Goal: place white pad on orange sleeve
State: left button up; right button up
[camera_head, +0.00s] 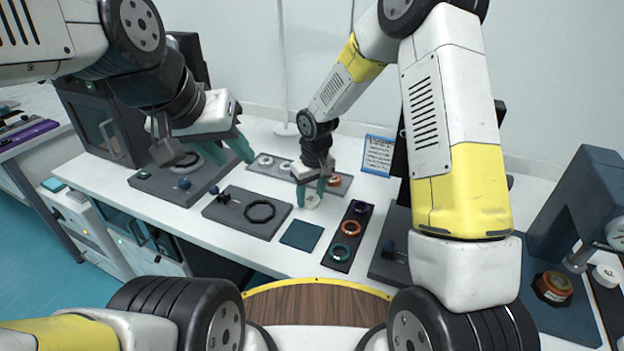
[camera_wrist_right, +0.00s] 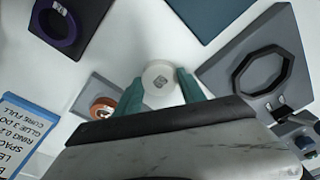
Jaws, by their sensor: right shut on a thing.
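A round white pad (camera_head: 311,201) is between the teal fingers of my right gripper (camera_head: 313,190). It also shows between the fingertips in the right wrist view (camera_wrist_right: 160,82). My right gripper is shut on it, low over the white table in front of the grey tray; I cannot tell how high. An orange ring-shaped sleeve (camera_head: 351,227) lies in the dark strip tray, between a purple ring (camera_head: 360,207) and a teal ring (camera_head: 341,251). It is right of and nearer than the pad, apart from it. My left gripper (camera_head: 212,152) is open and empty above the left fixture.
A grey tray (camera_head: 262,184) behind the pad holds white discs and an orange piece (camera_head: 333,180). A fixture with a black octagonal ring (camera_head: 260,211) and a teal square mat (camera_head: 302,236) lie left. Another orange ring (camera_head: 553,288) sits under the press at right. A sign (camera_head: 378,155) stands behind.

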jog(key=o, duration=1.3)
jog(key=shift+o, duration=0.2)
